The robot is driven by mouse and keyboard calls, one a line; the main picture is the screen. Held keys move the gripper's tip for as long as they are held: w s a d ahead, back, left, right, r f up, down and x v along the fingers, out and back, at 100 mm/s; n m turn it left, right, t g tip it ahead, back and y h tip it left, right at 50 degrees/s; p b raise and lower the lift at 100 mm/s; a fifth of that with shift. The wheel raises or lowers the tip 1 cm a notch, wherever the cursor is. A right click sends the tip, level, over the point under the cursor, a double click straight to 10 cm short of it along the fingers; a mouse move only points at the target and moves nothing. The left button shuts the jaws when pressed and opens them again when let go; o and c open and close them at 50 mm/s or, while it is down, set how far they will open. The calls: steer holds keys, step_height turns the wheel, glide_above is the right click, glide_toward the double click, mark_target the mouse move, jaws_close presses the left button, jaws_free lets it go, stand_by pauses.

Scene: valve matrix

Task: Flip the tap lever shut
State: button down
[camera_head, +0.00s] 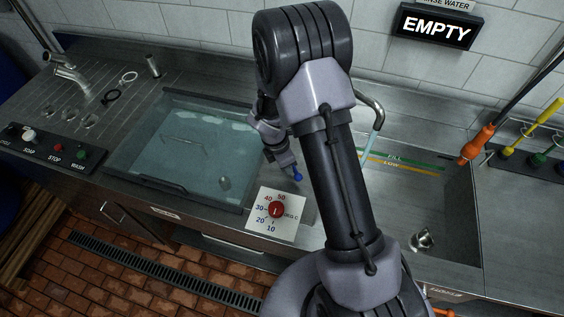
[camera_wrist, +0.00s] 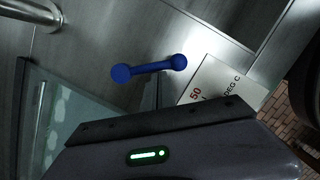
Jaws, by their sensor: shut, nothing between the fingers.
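The blue tap lever (camera_head: 297,176) is a short bar with rounded ends on the steel counter, right of the water-filled basin. It also shows in the wrist view (camera_wrist: 148,70), lying nearly level across the picture. My gripper (camera_head: 290,167) is shut and empty, close to the lever; I cannot tell whether it touches it. In the wrist view my gripper body fills the bottom and hides most of the fingers. The curved tap spout (camera_head: 376,104) is partly behind my arm. A pale blue stream (camera_head: 369,146) runs below it into the right basin.
A dial plate with a red knob (camera_head: 276,209) sits just in front of the lever. The water-filled basin (camera_head: 182,148) is to the left. The right basin (camera_head: 447,205) has FILL and LOW lines. A sign (camera_head: 437,29) reads EMPTY. An orange-handled tool (camera_head: 476,146) stands at right.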

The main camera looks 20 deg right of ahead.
steer(key=d+n, duration=0.1)
steer(key=n+p, duration=0.1)
steer(key=n, duration=0.1)
steer(key=d+n+t+p, duration=0.1)
steer(key=shift+s+d+r+n, duration=0.1)
steer(key=shift+s+d+n, duration=0.2)
steer(key=n, duration=0.1)
steer(key=d+n+p, duration=0.1)
steer(key=n, duration=0.1)
steer(key=d+n+t, duration=0.1)
steer(key=shift+w+d+y+p, duration=0.15)
steer(key=shift+w+y+p, duration=0.15)
steer(key=shift+y+p, duration=0.1)
steer(key=shift+d, duration=0.15)
steer(key=shift+w+d+p, duration=0.15)
steer(key=shift+p, duration=0.15)
